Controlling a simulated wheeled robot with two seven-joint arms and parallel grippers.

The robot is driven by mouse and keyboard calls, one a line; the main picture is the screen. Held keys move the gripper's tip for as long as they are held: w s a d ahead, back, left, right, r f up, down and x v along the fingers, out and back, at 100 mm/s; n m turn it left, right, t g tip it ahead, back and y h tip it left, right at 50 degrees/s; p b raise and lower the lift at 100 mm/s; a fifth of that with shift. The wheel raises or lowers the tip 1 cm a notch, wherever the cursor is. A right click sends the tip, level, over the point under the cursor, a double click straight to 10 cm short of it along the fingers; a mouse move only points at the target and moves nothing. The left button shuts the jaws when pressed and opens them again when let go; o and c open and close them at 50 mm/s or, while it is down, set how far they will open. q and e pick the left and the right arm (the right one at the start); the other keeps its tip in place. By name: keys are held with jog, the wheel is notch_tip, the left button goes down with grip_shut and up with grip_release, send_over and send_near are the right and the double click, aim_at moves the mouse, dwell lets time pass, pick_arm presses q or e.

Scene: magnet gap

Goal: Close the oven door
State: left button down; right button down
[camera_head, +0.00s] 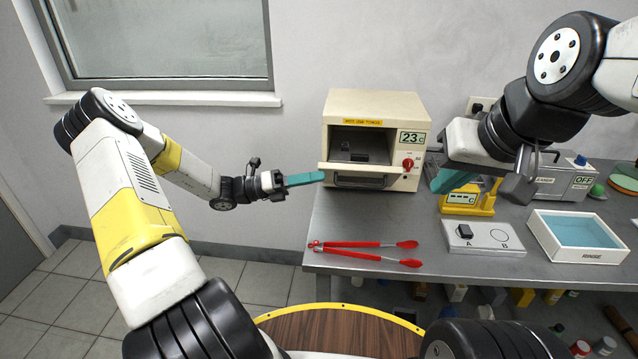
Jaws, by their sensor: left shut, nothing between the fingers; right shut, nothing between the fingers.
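The cream oven (411,114) stands at the back left of the metal table, with a 23 display and a red knob on its front. Its door (360,169) is folded down and open, so the dark inside shows, with a small dark block (355,157) in it. My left gripper (318,177) is shut and empty; its teal fingertips are at the left end of the open door, and I cannot tell whether they touch it. My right gripper (440,184) is shut and empty, right of the oven, above the table.
Red tongs (365,251) lie in front of the oven. To the right are a yellow device (461,207), a white plate marked A and B (483,250), a rinse tray (600,256) and a grey box (567,181).

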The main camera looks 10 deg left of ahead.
pick_arm(q)
jog(key=w+r+n+y, duration=0.1)
jog(key=w+r+n, duration=0.2)
jog(key=w+n, duration=0.1)
jog(key=w+r+n+t+y, duration=0.1)
jog(key=w+r+n, duration=0.2)
jog(key=w, duration=0.3)
jog(key=shift+w+r+n, duration=0.3)
jog(key=shift+w+n, duration=0.1)
jog(key=shift+n, duration=0.1)
pick_arm(e)
jog(key=shift+w, duration=0.5)
pick_arm(q)
jog(key=shift+w, duration=0.1)
jog(key=shift+a+r, duration=0.1)
